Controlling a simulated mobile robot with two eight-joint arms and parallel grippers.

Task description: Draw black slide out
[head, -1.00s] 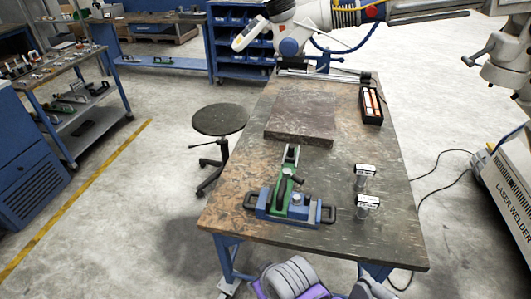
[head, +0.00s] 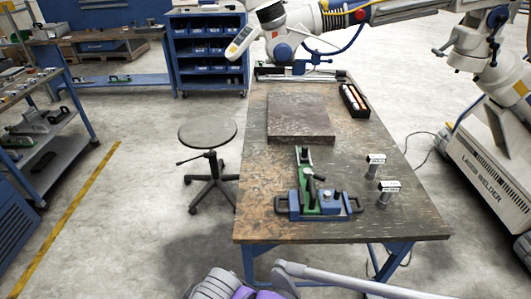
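A fixture (head: 334,205) with a blue base and black side handles lies near the front of the worktable. A green upright piece (head: 306,180) stands on it, with a dark knobbed lever (head: 311,190) alongside. At this size I cannot tell which dark part is the black slide. Grey and purple parts of my own body and a long pale link show at the bottom edge, in front of the table. No gripper fingertips show, so neither gripper is in view.
The worktable (head: 400,225) also bears a dark slab (head: 300,118), a tray (head: 355,101) of light sticks, and two small labelled cylinders (head: 375,166) (head: 387,193) to the right. A stool (head: 207,134) stands left. A large white robot arm (head: 390,12) reaches over the back.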

